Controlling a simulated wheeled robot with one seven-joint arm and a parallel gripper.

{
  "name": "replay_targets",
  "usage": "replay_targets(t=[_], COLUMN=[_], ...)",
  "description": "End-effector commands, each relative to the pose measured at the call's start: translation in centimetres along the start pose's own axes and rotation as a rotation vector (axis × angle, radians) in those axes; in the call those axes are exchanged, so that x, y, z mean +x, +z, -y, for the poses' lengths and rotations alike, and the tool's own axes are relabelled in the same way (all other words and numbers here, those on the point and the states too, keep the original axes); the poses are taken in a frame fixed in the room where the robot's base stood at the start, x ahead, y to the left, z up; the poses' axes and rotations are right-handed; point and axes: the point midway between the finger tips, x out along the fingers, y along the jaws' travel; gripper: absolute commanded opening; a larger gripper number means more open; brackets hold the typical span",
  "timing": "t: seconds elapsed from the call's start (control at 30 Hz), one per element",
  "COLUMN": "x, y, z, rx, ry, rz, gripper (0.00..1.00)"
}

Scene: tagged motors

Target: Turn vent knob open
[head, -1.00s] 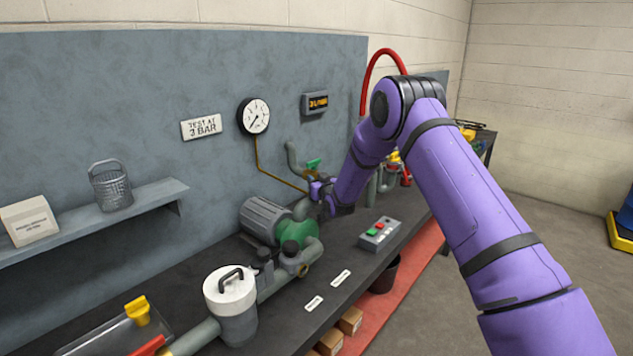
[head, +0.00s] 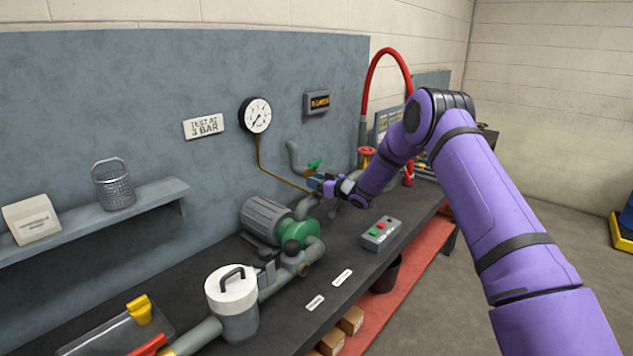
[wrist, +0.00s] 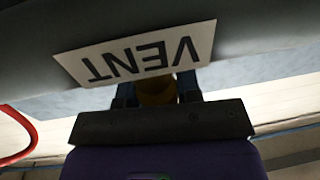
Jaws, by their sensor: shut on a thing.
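The vent knob (wrist: 157,92) shows in the wrist view as a dull yellow-brown round part, mostly hidden by my gripper. My gripper (wrist: 157,96) is shut on it, one dark finger on each side. A white VENT label (wrist: 140,54) appears upside down just beyond the knob, on a grey surface. In the head view my gripper (head: 318,183) is at the pipework behind the green pump (head: 298,234), just below a green valve handle (head: 315,164). The knob cannot be made out there.
A grey-and-green motor sits left of my gripper, and a button box (head: 381,233) stands in front of it. A pressure gauge (head: 257,115) with a thin brass pipe is on the back panel. A red hose (head: 385,62) and red valve wheel (head: 367,151) are close behind my arm.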

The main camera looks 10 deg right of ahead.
Motion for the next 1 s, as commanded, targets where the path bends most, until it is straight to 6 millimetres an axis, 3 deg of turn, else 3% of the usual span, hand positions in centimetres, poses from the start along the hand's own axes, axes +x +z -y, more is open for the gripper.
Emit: replay_targets(t=[0.7,1.0], x=[-0.4,-0.6], y=[0.0,-0.1], z=[1.0,1.4], rx=[-0.006,-0.006], ry=[-0.676,-0.882], rz=[-0.018,-0.024], gripper=[0.08,0.08])
